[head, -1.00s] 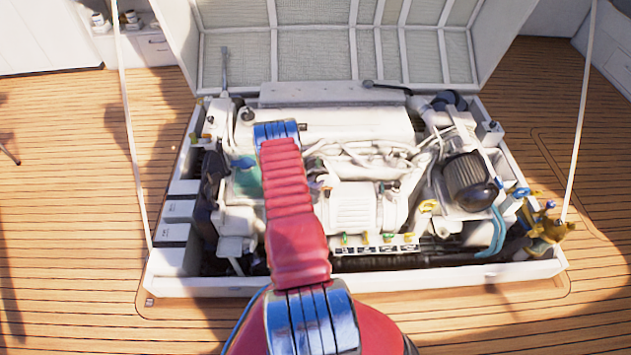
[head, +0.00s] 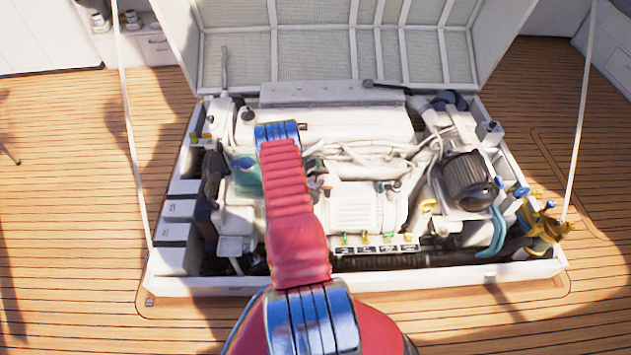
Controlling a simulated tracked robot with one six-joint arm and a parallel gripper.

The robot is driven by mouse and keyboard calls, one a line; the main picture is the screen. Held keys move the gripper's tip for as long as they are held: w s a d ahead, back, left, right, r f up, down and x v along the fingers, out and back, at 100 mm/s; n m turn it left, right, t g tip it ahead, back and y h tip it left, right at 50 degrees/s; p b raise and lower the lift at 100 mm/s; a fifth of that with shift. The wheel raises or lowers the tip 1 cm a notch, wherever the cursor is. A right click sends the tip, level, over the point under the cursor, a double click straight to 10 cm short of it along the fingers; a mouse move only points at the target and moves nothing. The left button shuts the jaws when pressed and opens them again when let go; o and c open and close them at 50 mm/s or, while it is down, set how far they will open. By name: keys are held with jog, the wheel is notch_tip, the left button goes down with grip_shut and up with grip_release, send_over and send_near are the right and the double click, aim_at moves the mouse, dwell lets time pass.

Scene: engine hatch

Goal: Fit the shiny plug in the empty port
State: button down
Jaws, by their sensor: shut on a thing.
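My gripper is not in view; my red arm (head: 291,215) reaches forward over the engine and covers what lies behind it. The shiny plug cannot be made out, and whatever my gripper holds is hidden. A pale strip (head: 378,249) with several small coloured pieces, green and yellow-orange among them, runs along the engine's front, right of my arm. I cannot tell from here which port is empty. A small reddish and teal piece shows just right of my arm, too small to identify.
The white engine (head: 352,207) sits in an open hatch with a raised lid (head: 330,55). A black round filter (head: 468,180) and teal hoses (head: 491,235) stand at the right, with yellow fittings (head: 548,226) beyond. The wooden deck (head: 75,200) around is mostly clear.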

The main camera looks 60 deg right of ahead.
jog(key=c, duration=1.7)
grip_release()
jog(key=shift+s+a+f, duration=0.2)
jog(key=shift+s+f, duration=0.1)
jog(key=shift+s, duration=0.1)
jog(key=shift+o, duration=1.3)
jog(key=shift+s+a, duration=0.1)
jog(key=shift+o, duration=0.3)
jog(key=shift+v, duration=0.85)
jog(key=w+v, duration=0.1)
jog(key=v, duration=1)
jog(key=shift+r, duration=0.6)
jog(key=shift+w+a, duration=0.1)
jog(key=shift+a, duration=0.05)
